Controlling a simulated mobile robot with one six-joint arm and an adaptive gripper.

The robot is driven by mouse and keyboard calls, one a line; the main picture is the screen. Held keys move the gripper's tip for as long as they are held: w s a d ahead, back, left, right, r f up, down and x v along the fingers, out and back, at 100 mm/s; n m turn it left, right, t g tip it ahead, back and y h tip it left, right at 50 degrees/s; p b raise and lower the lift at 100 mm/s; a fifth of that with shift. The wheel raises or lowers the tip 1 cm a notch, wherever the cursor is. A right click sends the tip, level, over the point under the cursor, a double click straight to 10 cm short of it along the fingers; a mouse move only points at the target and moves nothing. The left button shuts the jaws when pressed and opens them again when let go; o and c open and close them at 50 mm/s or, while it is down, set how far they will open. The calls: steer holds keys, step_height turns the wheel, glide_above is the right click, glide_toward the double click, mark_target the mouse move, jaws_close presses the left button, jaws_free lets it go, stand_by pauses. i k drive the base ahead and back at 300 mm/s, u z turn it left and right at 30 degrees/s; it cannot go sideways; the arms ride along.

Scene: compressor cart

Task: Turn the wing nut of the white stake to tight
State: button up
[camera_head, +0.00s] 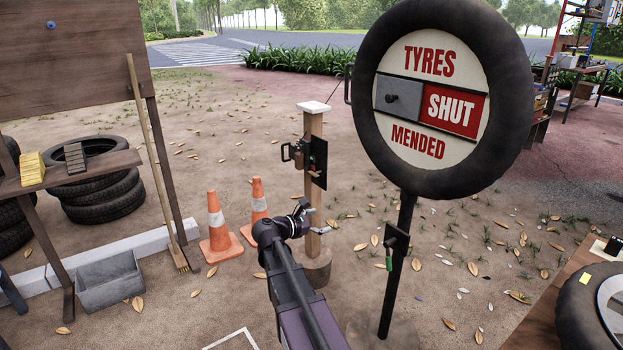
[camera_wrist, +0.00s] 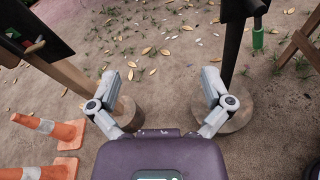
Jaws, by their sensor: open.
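A wooden post with a white cap (camera_head: 313,106) stands upright left of the round tyre sign; it is the only white-topped stake I make out. A black plate (camera_head: 318,160) is fixed to it, with a small brass-coloured fitting (camera_head: 297,158) on its left. In the wrist view the plate (camera_wrist: 30,30) is at the upper left, with a small light piece on it. I cannot tell which part is a wing nut. My gripper (camera_head: 318,219) is open, in front of the post and below the plate. In the wrist view its fingers (camera_wrist: 161,90) are wide apart with only ground between.
The tyre sign (camera_head: 474,100) stands on a black pole (camera_head: 400,270) to the right, with a green-handled fitting (camera_head: 390,262). Orange cones (camera_head: 216,232) stand to the left. A wooden table with a wheel (camera_head: 580,310) is at the lower right. Leafy ground lies between post and pole.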

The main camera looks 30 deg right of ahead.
mark_target(315, 174)
steer(key=z, duration=0.05)
steer(key=i, duration=0.9)
steer(key=u, duration=0.05)
